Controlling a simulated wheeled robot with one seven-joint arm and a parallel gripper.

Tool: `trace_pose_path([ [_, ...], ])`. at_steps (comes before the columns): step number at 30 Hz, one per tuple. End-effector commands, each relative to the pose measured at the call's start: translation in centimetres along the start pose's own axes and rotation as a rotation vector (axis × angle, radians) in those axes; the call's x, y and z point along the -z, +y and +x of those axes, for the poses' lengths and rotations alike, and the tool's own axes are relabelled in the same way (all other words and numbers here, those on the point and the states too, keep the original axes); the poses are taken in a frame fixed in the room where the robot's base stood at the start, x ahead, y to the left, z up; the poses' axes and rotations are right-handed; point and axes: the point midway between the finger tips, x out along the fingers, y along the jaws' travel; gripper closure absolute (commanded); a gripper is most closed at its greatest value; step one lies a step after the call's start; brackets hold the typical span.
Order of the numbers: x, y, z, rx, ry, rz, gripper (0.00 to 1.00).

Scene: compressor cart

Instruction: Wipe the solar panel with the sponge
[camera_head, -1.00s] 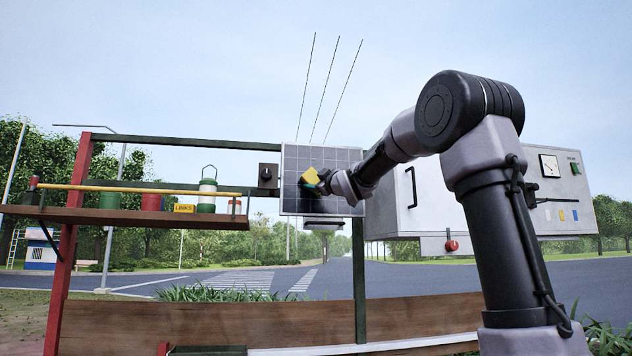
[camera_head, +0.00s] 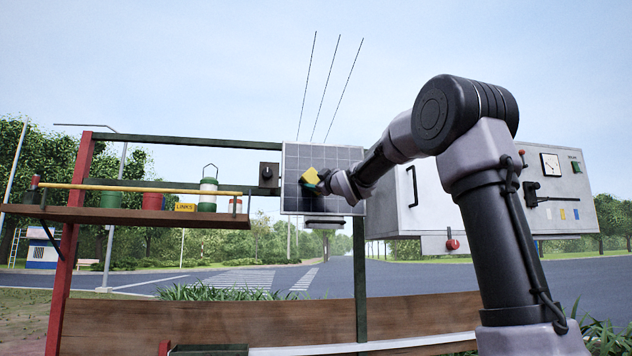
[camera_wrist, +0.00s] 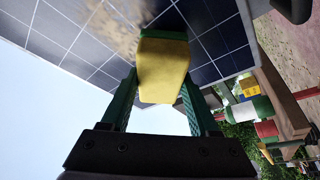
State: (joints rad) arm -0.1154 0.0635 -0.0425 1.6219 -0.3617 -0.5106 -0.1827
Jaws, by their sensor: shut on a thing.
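The solar panel (camera_head: 340,158) hangs on the green frame at the middle, a dark grid with pale lines. My gripper (camera_head: 323,182) is in front of its lower middle, shut on a yellow sponge with a green face (camera_head: 310,177). In the wrist view the sponge (camera_wrist: 163,68) sits between the two green fingers (camera_wrist: 160,100), its green side toward the panel (camera_wrist: 205,35). It seems to touch the panel, but the contact edge is hidden. A brownish smear (camera_wrist: 120,30) shows on the panel beside the sponge.
A shelf (camera_head: 120,216) at left holds several cans, a lantern and a yellow box. A black knob box (camera_head: 269,175) is just left of the panel. A grey cabinet (camera_head: 420,215) with a handle and red knob stands close on the right, behind my arm.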

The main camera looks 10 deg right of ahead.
Motion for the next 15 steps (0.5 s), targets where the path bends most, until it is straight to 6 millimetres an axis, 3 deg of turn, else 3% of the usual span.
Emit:
trace_pose_path([
  [15,-0.34,0.05,0.81,0.0,0.0,-0.001,0.83],
])
